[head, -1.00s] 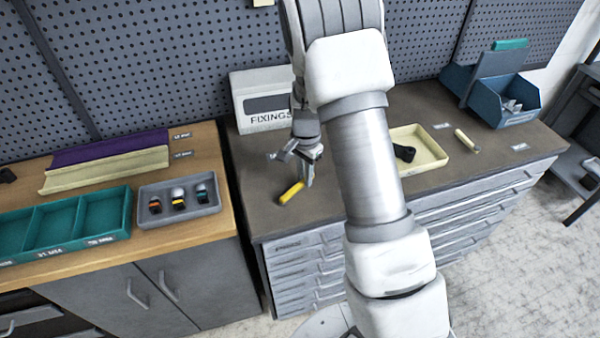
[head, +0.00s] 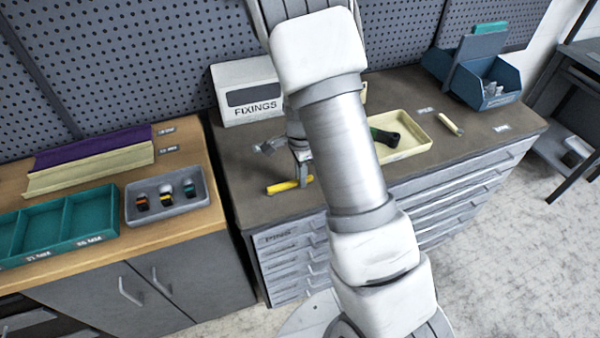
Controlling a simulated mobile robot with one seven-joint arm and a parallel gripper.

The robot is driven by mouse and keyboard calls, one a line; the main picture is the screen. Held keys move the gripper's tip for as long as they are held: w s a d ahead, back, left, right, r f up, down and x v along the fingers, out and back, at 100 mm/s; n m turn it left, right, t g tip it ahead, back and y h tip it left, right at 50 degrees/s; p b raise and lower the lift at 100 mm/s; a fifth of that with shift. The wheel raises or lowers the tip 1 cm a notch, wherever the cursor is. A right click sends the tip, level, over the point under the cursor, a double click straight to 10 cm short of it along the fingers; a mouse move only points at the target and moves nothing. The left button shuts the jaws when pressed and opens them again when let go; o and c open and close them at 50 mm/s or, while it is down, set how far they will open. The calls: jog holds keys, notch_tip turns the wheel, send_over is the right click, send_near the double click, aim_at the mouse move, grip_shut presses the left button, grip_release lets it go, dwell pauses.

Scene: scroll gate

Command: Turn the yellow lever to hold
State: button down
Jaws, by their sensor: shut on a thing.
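The yellow lever (head: 283,187) is a short bar on the dark top of the right cabinet, near its front left edge. It lies nearly level across the picture, its left end free. My gripper (head: 304,180) reaches down to the right part of the lever and is shut on it. My arm covers some of the gripper and the space just right of it. No hold marking for the lever can be made out.
The white FIXINGS box (head: 247,92) stands behind the lever. A cream tray (head: 414,143) with a dark green-and-black item is to the right. A blue bin (head: 490,98) stands farther right. The wooden bench (head: 200,228) on the left holds trays.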

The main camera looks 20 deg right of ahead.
dwell(0.3)
jog(key=c, duration=0.8)
grip_release()
jog(key=shift+r, duration=0.1)
notch_tip(320, 180, up, 17)
jog(key=p, duration=0.1)
jog(key=shift+r, duration=0.15)
jog(key=s+a+r+n+t, duration=0.1)
jog(key=s+r+n+t, duration=0.1)
jog(key=s+r+n, duration=0.4)
jog(key=s+a+r+n+t, duration=0.1)
jog(key=s+r+n+t, duration=0.2)
jog(key=s+r+n, duration=0.4)
jog(key=s+n, duration=0.4)
jog(key=s, duration=0.4)
jog(key=shift+a+t, duration=0.3)
jog(key=shift+a, duration=0.1)
